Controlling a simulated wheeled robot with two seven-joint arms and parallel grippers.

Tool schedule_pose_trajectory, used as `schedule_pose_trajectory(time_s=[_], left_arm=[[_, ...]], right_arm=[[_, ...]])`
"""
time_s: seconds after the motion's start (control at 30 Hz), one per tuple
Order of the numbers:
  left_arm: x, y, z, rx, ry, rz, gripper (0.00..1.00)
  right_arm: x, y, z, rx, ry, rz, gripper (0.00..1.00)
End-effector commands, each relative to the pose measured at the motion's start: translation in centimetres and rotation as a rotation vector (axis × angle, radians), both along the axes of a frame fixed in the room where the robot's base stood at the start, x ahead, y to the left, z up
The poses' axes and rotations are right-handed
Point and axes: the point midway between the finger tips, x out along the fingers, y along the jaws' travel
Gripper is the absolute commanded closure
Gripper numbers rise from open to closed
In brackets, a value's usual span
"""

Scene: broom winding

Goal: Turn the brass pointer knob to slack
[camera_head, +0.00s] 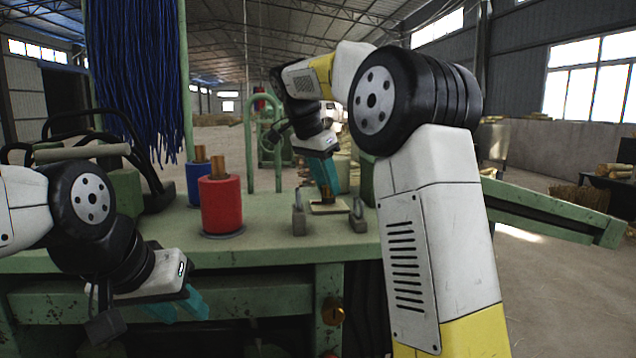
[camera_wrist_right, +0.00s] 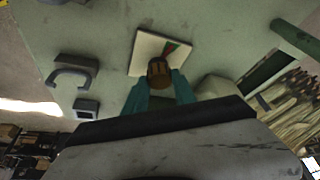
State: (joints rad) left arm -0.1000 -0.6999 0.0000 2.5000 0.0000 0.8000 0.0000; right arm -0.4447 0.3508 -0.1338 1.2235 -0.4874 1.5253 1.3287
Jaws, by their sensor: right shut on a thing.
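The brass pointer knob (camera_wrist_right: 158,72) stands on a cream dial plate (camera_wrist_right: 143,52) with red and green marks in the right wrist view. The teal fingers of my right gripper (camera_wrist_right: 160,90) are shut on the knob from both sides. Its pointer direction is hard to tell, as the fingers and the view angle hide part of it. In the head view the same plate (camera_head: 328,208) lies on the green bench, with my right gripper (camera_head: 325,178) reaching down to it. My left gripper (camera_head: 178,306) hangs empty in front of the bench, its teal fingers apart.
The green bench (camera_head: 270,255) carries a red spool (camera_head: 221,205) and a blue spool (camera_head: 194,183) left of the plate. Grey metal clamps (camera_head: 299,215) stand beside the plate. Blue bristles (camera_head: 135,70) hang at upper left.

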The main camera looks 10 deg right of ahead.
Motion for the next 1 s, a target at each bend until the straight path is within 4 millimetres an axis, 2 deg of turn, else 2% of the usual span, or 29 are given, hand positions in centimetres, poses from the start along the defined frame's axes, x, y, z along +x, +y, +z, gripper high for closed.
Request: schedule_pose_trajectory(time_s=[0.37,1.0], left_arm=[[0.00,0.00,0.00,0.000,0.000,0.000,0.64],[0.00,0.00,0.00,0.000,0.000,0.000,0.64]], right_arm=[[-0.15,-0.16,0.10,0.001,-0.003,0.195,1.00],[-0.30,-0.50,0.07,0.001,-0.002,0.797,1.00]])
